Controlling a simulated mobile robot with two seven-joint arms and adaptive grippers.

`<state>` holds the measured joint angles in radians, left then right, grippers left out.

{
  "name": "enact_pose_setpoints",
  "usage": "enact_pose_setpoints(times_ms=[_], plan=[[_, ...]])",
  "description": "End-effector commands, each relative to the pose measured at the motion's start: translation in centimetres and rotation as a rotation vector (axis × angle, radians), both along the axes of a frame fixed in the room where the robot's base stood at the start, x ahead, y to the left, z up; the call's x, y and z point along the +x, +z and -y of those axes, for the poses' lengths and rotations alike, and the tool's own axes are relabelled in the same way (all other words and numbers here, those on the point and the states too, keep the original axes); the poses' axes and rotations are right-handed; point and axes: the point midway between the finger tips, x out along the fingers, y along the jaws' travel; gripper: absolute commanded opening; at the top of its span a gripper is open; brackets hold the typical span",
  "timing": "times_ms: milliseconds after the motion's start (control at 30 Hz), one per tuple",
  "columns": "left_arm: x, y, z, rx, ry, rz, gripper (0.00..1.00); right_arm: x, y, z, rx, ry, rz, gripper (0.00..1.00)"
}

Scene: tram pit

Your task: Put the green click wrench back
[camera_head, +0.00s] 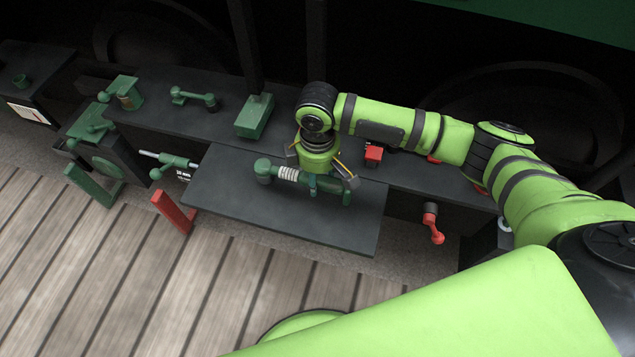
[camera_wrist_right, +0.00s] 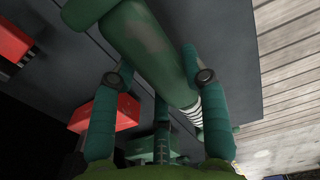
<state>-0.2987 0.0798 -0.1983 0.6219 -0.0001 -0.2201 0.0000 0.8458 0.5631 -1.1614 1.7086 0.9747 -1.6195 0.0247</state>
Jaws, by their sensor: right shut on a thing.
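A green click wrench (camera_head: 272,171) with a pale ringed band lies across the view above the dark plate (camera_head: 240,210). My right gripper (camera_head: 322,178) comes down from above and is shut on the wrench's body. In the right wrist view the wrench (camera_wrist_right: 138,38) passes between the two teal fingers of the gripper (camera_wrist_right: 158,62), with the ringed band to the right. I cannot tell whether the wrench touches the plate. My left gripper is not in view.
A green block (camera_head: 255,117) and another green tool (camera_head: 194,97) are on the dark bench behind. A red block (camera_head: 374,155) sits beside the gripper and a red tool (camera_head: 432,222) at the right. A red bracket (camera_head: 174,210) stands left of the plate. The plate's front is clear.

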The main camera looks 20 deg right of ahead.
Motion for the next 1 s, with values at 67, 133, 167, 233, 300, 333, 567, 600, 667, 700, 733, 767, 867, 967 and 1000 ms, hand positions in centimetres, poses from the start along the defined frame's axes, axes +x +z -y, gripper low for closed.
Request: enact_pose_setpoints(times_ms=[67,133,167,233,300,333,567,600,667,700,733,767,867,967,1000], plan=[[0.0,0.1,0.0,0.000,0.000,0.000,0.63,-0.1,-1.1,0.0,-0.002,-0.001,-0.005,0.00],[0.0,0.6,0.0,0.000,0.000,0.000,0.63,-0.1,-1.9,0.0,-0.002,-0.001,-0.005,0.00],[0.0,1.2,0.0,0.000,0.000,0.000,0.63,-0.1,-2.0,0.0,-0.001,-0.002,-0.004,0.00],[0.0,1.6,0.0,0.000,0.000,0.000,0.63,-0.1,-2.7,0.0,-0.001,-0.001,-0.004,0.00],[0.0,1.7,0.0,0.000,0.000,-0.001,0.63,-0.1,-3.1,0.0,-0.001,0.000,-0.002,0.00],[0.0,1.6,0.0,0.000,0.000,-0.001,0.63,-0.1,-3.3,0.0,-0.001,0.001,-0.001,0.00],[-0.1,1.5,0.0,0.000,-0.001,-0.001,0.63,-0.1,-3.4,0.0,-0.001,0.001,-0.001,0.00],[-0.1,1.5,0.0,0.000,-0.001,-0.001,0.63,-0.1,-3.5,0.0,-0.001,0.000,-0.001,0.00],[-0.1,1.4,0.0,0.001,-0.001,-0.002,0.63,-0.1,-3.7,0.0,0.000,0.000,-0.001,0.00],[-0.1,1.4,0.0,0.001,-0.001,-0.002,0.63,-0.1,-3.8,0.0,-0.001,0.000,-0.002,0.53],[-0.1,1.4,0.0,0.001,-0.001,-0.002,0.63,-0.1,-3.7,0.0,0.000,0.000,-0.001,0.65],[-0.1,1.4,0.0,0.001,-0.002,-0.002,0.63,-0.1,-3.7,0.0,-0.001,0.000,-0.002,0.69],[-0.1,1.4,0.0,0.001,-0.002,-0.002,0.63,-0.1,-3.7,0.1,-0.001,0.000,-0.002,0.69],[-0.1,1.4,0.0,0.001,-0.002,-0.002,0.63,-0.1,-3.7,0.1,-0.001,0.000,-0.002,0.69],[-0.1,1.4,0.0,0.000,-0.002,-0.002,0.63,-0.1,-3.7,0.1,-0.001,0.000,-0.002,0.69]])
